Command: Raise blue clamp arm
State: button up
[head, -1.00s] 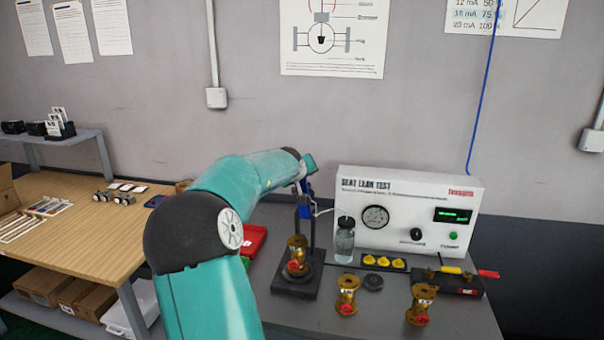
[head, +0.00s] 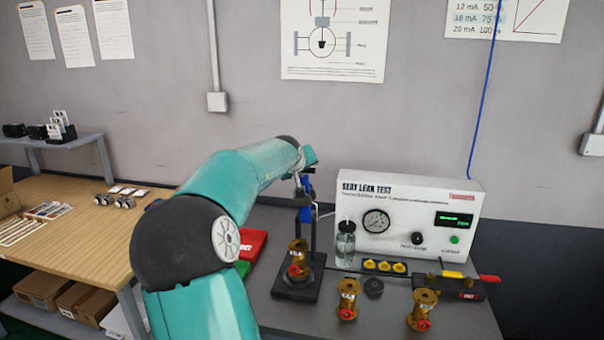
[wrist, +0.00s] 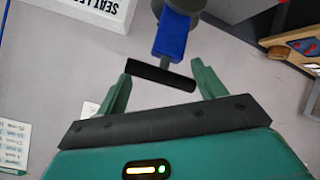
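The blue clamp arm (head: 306,187) stands at the top of a black clamp stand (head: 298,289), just under the end of my arm. In the wrist view the blue clamp arm (wrist: 171,36) runs down to a black crossbar handle (wrist: 160,77). My gripper (wrist: 161,68) is open. Its two green fingers are on either side of the black handle, with gaps visible at both ends. A brass valve body (head: 297,258) with a red port stands on the stand below the clamp. In the head view my wrist hides the gripper fingers.
The seat leak test box (head: 400,190) stands right of the clamp, with a clear bottle (head: 345,245) before it. Two brass valves (head: 347,298) (head: 422,309) stand at the front. A red tray (head: 252,244) lies left. A wooden table (head: 80,230) is further left.

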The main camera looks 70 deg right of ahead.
jog(key=a+r, duration=0.4)
jog(key=r, duration=0.6)
jog(key=shift+s+a, duration=0.15)
jog(key=shift+s, duration=0.2)
dwell(0.5)
jog(key=shift+a+r, duration=0.1)
jog(key=shift+r, duration=0.05)
dwell(0.3)
jog(key=v, duration=1.3)
jog(key=shift+a, duration=0.25)
dwell(0.3)
jog(key=shift+s+r, duration=0.1)
dwell(0.3)
